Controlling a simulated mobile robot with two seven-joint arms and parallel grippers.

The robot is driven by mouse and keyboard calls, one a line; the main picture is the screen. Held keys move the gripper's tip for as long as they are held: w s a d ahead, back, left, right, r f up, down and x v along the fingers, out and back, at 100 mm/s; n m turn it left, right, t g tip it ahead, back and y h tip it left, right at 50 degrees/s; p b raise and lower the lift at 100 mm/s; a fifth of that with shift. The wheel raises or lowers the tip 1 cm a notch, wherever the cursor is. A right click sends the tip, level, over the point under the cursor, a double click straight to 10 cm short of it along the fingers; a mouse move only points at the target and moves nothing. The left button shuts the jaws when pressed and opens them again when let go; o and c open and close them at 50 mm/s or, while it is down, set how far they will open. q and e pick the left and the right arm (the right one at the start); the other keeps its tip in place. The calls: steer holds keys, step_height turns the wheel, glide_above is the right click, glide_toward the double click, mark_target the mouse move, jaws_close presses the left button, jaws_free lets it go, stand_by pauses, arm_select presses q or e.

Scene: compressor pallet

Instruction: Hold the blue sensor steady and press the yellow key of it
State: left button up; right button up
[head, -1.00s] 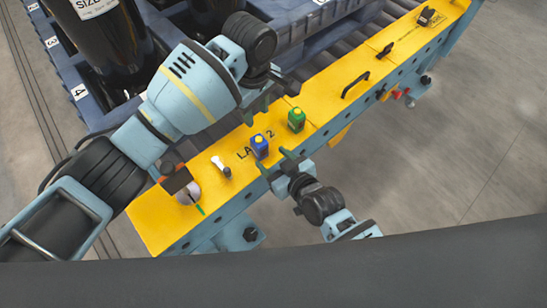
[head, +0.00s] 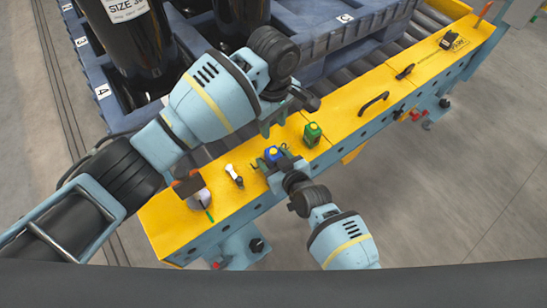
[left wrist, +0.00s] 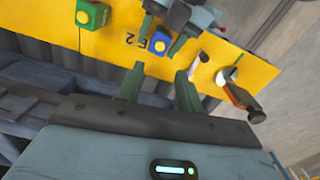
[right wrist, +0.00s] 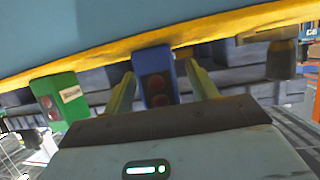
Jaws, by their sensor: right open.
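The blue sensor (head: 272,154) with a yellow key on top stands on the yellow beam. It also shows in the left wrist view (left wrist: 160,38), key up, and in the right wrist view (right wrist: 155,76). My right gripper (head: 277,164) is at the sensor from the front edge of the beam. In the right wrist view its open fingers (right wrist: 163,88) stand on either side of the sensor, with a gap visible on the right. My left gripper (head: 275,126) is higher, behind the sensor, with its fingers (left wrist: 159,75) apart and nothing between them.
A green sensor (head: 312,134) with a yellow key stands right of the blue one. A small white-and-black part (head: 234,175) and a white rounded item (head: 199,199) lie to the left. A black handle (head: 374,103) is farther right. Rollers and a blue pallet (head: 340,40) lie behind.

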steer(key=c, duration=1.1)
arm_select(q)
jaws_close()
stand_by(1.1)
